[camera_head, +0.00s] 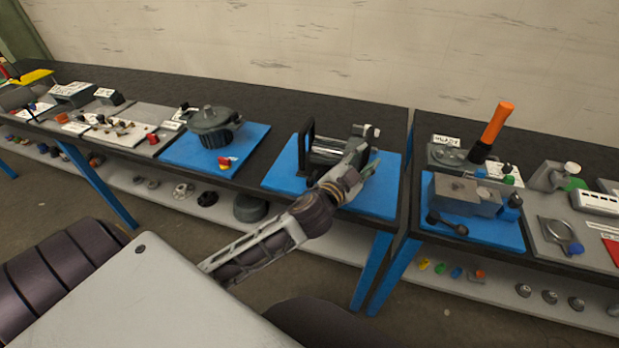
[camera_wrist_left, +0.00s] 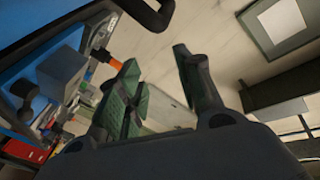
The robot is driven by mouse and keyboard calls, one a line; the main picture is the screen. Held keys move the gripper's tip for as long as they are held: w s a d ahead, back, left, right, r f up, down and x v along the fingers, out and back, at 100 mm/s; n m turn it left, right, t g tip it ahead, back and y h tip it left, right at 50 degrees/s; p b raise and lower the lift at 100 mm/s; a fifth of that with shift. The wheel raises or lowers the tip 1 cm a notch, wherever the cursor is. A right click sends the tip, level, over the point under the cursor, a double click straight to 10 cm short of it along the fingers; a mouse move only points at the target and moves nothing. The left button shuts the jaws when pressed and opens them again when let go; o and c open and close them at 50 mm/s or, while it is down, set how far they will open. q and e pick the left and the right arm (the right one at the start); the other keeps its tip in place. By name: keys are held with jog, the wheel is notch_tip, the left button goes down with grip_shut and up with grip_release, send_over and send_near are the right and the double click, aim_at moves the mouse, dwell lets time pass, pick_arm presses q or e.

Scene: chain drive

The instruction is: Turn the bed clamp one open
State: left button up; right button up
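A device with a black frame handle (camera_head: 307,148) and a grey metal body (camera_head: 330,146) stands on the middle blue mat (camera_head: 284,178). I cannot tell which part is bed clamp one; my left gripper hides part of the device. My left gripper (camera_head: 362,160) is over the device's right side. In the left wrist view, its two fingers (camera_wrist_left: 156,60) are spread, with nothing visible between them. A black curved bar (camera_wrist_left: 152,14) shows at the top of that view, apart from the fingers. My right gripper is not in view.
A round grey device (camera_head: 212,125) stands on a blue mat to the left. Across the table gap, a grey vise-like block (camera_head: 466,195) and an orange-handled tool (camera_head: 498,121) are at the right. A lower shelf (camera_head: 333,238) holds several parts.

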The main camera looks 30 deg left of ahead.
pick_arm(q)
jog(key=s+d+r+m+h, duration=0.3)
jog(key=d+r+m+h, duration=0.7)
jog(key=r+m+h, duration=0.2)
jog(key=s+d+f+m+g+h, duration=0.3)
jog(key=s+d+m+g, duration=0.4)
jog(key=m+g, duration=0.65)
jog(key=a+f+m+g+y, duration=0.2)
jog(key=a+f+m+y, duration=0.1)
jog(key=a+f+y, duration=0.65)
jog(key=w+a+n+t+y, duration=0.1)
jog(key=w+a+n+y, duration=0.2)
jog(key=a, duration=1.9)
jog(key=y, duration=0.5)
jog(key=shift+w+t+y, duration=0.15)
jog(key=shift+t+y, duration=0.2)
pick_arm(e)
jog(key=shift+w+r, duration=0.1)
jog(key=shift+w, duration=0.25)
